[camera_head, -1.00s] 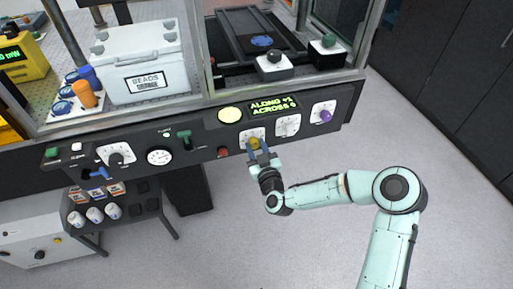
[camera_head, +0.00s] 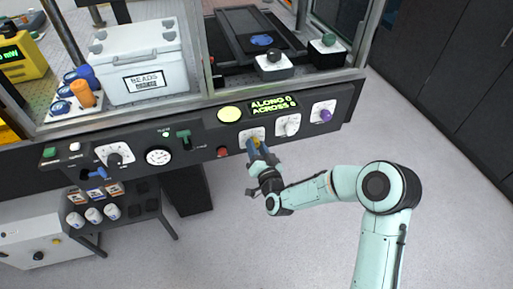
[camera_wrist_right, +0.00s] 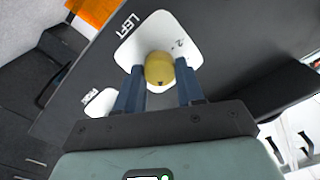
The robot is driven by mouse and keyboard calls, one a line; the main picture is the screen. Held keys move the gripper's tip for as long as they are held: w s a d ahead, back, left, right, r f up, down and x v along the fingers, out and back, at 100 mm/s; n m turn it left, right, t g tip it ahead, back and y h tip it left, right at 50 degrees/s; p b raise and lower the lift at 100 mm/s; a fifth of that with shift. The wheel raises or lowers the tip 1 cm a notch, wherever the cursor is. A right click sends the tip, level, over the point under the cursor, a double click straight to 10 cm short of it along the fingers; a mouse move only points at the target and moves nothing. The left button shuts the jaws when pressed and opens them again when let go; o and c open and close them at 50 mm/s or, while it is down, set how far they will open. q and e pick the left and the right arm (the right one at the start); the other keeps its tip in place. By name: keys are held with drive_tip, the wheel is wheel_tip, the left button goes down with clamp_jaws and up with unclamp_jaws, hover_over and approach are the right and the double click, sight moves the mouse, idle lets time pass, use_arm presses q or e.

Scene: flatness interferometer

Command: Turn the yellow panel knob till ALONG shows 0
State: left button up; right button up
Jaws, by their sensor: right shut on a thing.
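The yellow panel knob (camera_head: 256,142) sits on a white plate on the dark front panel. In the right wrist view the yellow knob (camera_wrist_right: 160,70) lies between the two blue fingers, with "LEFT" printed on its plate. My right gripper (camera_head: 259,149) is shut on the knob, and its wrist is rolled. The display (camera_head: 272,105) above reads "ALONG 0" and "ACROSS", with a figure after it that looks like 6 or 0. My left gripper is not in view.
A white-plated knob (camera_head: 287,125) and a purple knob (camera_head: 325,115) are to the right on the panel. A red button (camera_head: 222,152) is close on the left. The floor in front of the panel is clear.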

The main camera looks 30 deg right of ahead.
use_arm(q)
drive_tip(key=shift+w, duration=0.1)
use_arm(e)
drive_tip(key=shift+m, duration=0.5)
drive_tip(key=o, duration=1)
drive_tip(key=shift+o, duration=0.2)
drive_tip(key=shift+s, duration=0.15)
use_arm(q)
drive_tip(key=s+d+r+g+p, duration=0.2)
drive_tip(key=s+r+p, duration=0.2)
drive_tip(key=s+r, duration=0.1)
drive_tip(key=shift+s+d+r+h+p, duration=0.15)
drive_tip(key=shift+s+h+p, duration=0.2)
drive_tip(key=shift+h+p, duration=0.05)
use_arm(e)
drive_tip(key=v, duration=1.3)
